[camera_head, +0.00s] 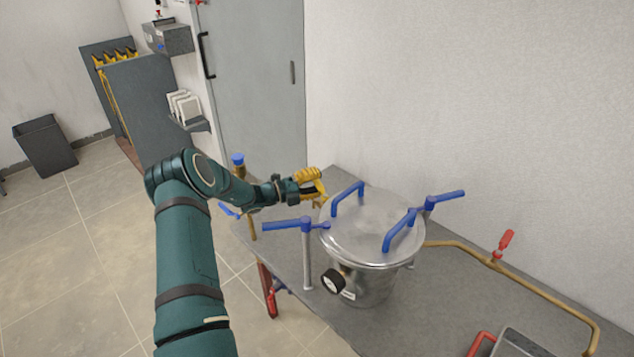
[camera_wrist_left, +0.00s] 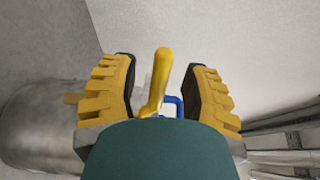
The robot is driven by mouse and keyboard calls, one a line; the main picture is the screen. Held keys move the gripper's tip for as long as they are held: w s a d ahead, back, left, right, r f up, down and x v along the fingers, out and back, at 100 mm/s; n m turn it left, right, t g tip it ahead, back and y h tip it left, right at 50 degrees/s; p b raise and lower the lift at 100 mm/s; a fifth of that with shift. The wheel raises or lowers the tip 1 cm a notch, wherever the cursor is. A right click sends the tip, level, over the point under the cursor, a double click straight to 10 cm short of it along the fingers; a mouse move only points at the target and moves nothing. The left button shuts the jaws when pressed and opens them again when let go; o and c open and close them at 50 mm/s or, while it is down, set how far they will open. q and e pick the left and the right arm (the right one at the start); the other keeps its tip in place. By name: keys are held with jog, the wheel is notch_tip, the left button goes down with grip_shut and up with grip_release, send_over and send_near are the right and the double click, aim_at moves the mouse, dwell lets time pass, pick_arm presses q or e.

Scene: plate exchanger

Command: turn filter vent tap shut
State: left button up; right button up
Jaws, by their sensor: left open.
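The yellow tap lever (camera_wrist_left: 160,80), which I take to be the filter vent tap, stands between the two fingers in the left wrist view. It looks apart from both pads. My left gripper (camera_head: 312,184) is open, at the back left edge of the steel filter vessel's lid (camera_head: 372,228); its yellow fingers also show in the wrist view (camera_wrist_left: 166,88). In the head view the fingers largely hide the tap, and I cannot tell its lever apart from them. My right gripper is not in view.
Blue lid handles (camera_head: 346,197) and blue clamp levers (camera_head: 287,226) rise close to my left gripper. A black gauge (camera_head: 333,281) sits on the vessel's front. A brass pipe with a red lever (camera_head: 503,243) runs along the grey bench (camera_head: 416,322) to the right. The wall is behind.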

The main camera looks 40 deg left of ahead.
pick_arm(q)
jog(key=v, duration=0.7)
